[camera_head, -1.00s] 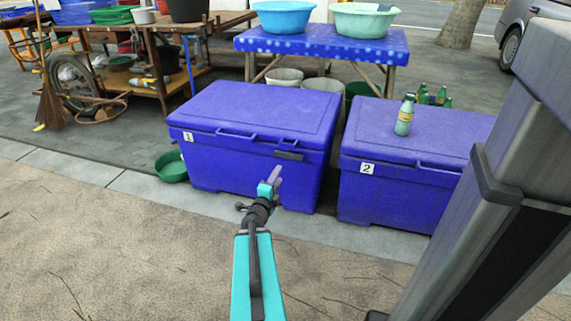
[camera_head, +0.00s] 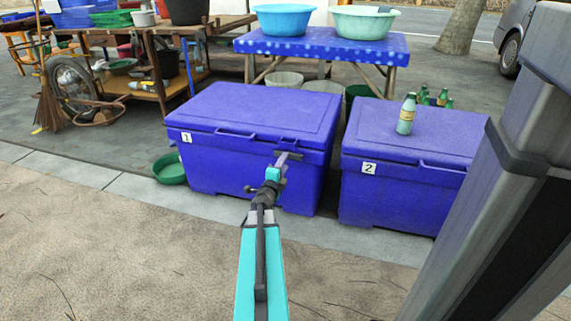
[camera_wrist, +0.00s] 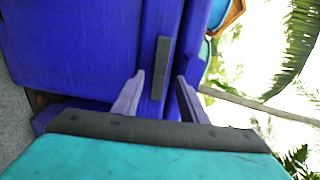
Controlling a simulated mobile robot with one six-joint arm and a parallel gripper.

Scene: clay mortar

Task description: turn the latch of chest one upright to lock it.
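Chest one (camera_head: 230,160) is the blue lidded chest with a "1" label, left of the chest labelled "2". Its dark latch (camera_head: 294,155) is a bar at the front right of the lid edge, lying level, partly hidden by my gripper (camera_head: 281,160) in the head view. In the wrist view the latch (camera_wrist: 160,67) shows as a dark bar along the chest's seam, and my gripper (camera_wrist: 158,92) has its two purple-grey fingers apart. The fingertips are spread to either side of the latch's near end, with nothing held. Whether they touch it cannot be told.
Chest two (camera_head: 400,190) stands close on the right with a bottle (camera_head: 406,114) on its lid. A green bowl (camera_head: 169,168) sits on the ground left of chest one. A blue-topped table (camera_head: 320,42) with basins is behind. The pavement in front is clear.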

